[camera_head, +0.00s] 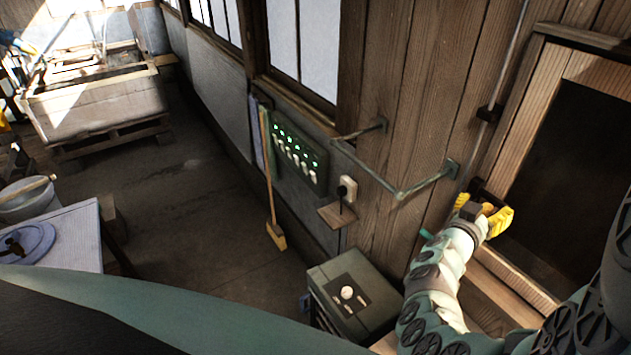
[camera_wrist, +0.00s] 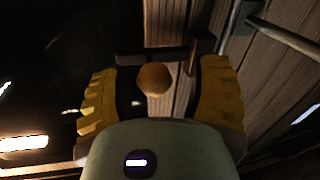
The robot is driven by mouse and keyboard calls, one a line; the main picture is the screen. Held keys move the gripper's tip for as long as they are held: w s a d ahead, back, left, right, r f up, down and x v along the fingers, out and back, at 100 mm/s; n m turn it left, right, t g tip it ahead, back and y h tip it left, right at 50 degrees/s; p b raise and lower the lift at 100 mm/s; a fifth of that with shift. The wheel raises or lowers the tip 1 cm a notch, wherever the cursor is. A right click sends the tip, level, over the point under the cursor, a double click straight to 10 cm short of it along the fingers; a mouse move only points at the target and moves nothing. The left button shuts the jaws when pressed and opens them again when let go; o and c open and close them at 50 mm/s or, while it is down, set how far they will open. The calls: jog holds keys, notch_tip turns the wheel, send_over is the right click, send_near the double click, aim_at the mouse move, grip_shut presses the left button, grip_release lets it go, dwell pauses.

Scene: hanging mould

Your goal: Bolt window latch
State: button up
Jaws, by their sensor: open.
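The window latch shows in the wrist view as a round tan knob (camera_wrist: 153,79) in front of a dark crossbar (camera_wrist: 150,58). In the head view its dark bracket (camera_head: 487,191) sits at the lower left corner of the wooden window frame (camera_head: 519,120). My gripper (camera_head: 484,211) is at the latch, and its yellow fingers also show in the wrist view (camera_wrist: 158,72). They are open, one on each side of the knob, with gaps visible on both sides. My gripper partly hides the latch in the head view. Whether the bolt is engaged cannot be told.
A green bent rail (camera_head: 400,192) juts from the plank wall left of my gripper. A vertical rod (camera_head: 506,65) runs beside the window frame. A switch panel (camera_head: 298,155), a broom (camera_head: 268,185) and a green box (camera_head: 350,292) stand further left. The floor (camera_head: 190,210) is mostly clear.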

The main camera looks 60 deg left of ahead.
jog(key=s+d, duration=0.1)
jog(key=s, duration=1)
jog(key=shift+s+d, duration=0.4)
